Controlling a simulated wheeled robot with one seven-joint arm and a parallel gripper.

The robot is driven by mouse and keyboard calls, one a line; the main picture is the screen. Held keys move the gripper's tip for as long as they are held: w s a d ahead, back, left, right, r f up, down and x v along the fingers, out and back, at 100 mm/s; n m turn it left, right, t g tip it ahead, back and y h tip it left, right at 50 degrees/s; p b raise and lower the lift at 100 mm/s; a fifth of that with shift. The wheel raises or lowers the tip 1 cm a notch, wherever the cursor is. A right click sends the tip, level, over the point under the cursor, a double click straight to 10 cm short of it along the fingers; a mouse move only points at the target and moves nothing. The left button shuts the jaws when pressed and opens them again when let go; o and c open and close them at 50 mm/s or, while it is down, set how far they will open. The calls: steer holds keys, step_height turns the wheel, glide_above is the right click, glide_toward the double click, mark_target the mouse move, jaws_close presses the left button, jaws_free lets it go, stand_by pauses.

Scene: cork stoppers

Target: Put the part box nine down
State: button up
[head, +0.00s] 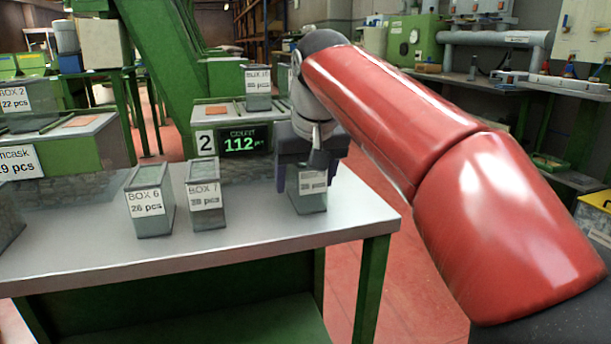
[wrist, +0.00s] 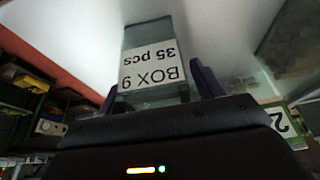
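Box nine (head: 311,199) is a small grey, clear-sided box with a white label. In the wrist view the label of box nine (wrist: 152,66) reads "BOX 9, 35 pcs", upside down. My gripper (head: 307,178) points down over the box, with one dark purple finger close against each side. In the wrist view my gripper's fingers (wrist: 156,82) also flank the box with hardly any gap. The box is upright, its base at or just above the grey table top (head: 262,236); I cannot tell whether it touches. My gripper hides its top.
Box 6 (head: 150,204) and box 7 (head: 206,195) stand to the left on the same table. Behind are a counter display (head: 243,141) reading 112 and another labelled box (head: 258,88). Bare table lies between box 7 and box nine, and to the right.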

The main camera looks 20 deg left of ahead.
steer(key=p+v, duration=0.4)
steer(key=v, duration=0.8)
steer(key=shift+r, duration=0.2)
steer(key=s+d+f+m, duration=0.2)
steer(key=d+f, duration=0.2)
steer(key=d, duration=0.6)
steer(key=s+d+f+m, duration=0.1)
steer(key=s+d+f, duration=0.4)
steer(key=f, duration=0.3)
steer(key=s+d+f+m+t+h, duration=0.1)
steer(key=s+d+f+m, duration=0.1)
steer(key=s+d+f, duration=0.2)
steer(key=s+d+f+m+h, duration=0.1)
steer(key=s+d+f, duration=0.4)
steer(key=d+f, duration=0.3)
step_height(320, 180, down, 4)
steer(key=shift+s+r+t, duration=0.2)
steer(key=shift+s+t, duration=0.15)
steer(key=shift+t, duration=0.05)
